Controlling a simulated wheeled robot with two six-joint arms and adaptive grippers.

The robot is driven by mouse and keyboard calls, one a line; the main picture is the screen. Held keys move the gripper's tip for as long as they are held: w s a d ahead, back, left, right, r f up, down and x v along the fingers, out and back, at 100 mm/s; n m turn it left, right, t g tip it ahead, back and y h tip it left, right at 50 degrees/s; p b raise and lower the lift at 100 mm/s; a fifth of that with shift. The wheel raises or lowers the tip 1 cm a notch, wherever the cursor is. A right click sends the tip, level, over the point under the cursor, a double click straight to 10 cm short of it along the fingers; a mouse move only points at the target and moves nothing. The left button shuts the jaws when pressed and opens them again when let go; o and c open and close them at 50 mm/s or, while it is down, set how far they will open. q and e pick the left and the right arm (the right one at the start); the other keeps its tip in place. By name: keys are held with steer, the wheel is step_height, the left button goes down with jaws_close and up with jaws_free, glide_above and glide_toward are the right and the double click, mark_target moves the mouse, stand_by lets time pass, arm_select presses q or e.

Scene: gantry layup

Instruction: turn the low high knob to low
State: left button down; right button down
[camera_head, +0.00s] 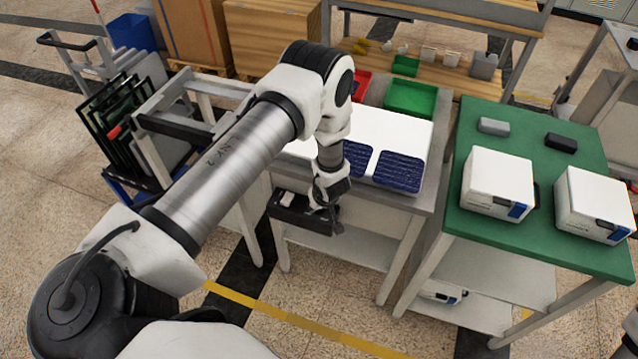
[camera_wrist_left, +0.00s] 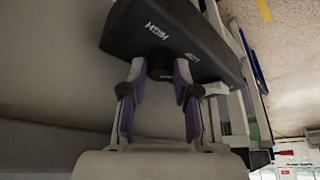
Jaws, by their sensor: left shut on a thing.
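The black control box (camera_head: 287,210) hangs at the front edge of the white-topped bench, and its dark face (camera_wrist_left: 125,25) fills the top of the left wrist view. It carries the white words HIGH (camera_wrist_left: 157,32) and LOW (camera_wrist_left: 192,56), seen inverted. The round black knob (camera_wrist_left: 160,66) stands out below these words. My left gripper (camera_wrist_left: 160,74) is shut on the knob, one purple-padded finger on each side. I cannot make out a pointer mark on the knob. In the head view the left gripper (camera_head: 329,210) is at the box, and the knob is hidden.
Dark blue panels (camera_head: 398,171) lie on the white bench top, with a green tray (camera_head: 411,97) behind. A green-topped table (camera_head: 535,222) with white instruments (camera_head: 497,184) stands to the right. A rack of dark frames (camera_head: 112,120) stands left. Floor in front is open.

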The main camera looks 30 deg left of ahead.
arm_select(q)
steer(key=shift+s+d+f+n+g, duration=0.1)
steer(key=shift+n+g, duration=0.2)
steer(key=shift+n, duration=0.2)
steer(key=c, duration=0.9)
jaws_free()
steer(key=shift+o, duration=0.2)
steer(key=v, duration=1.2)
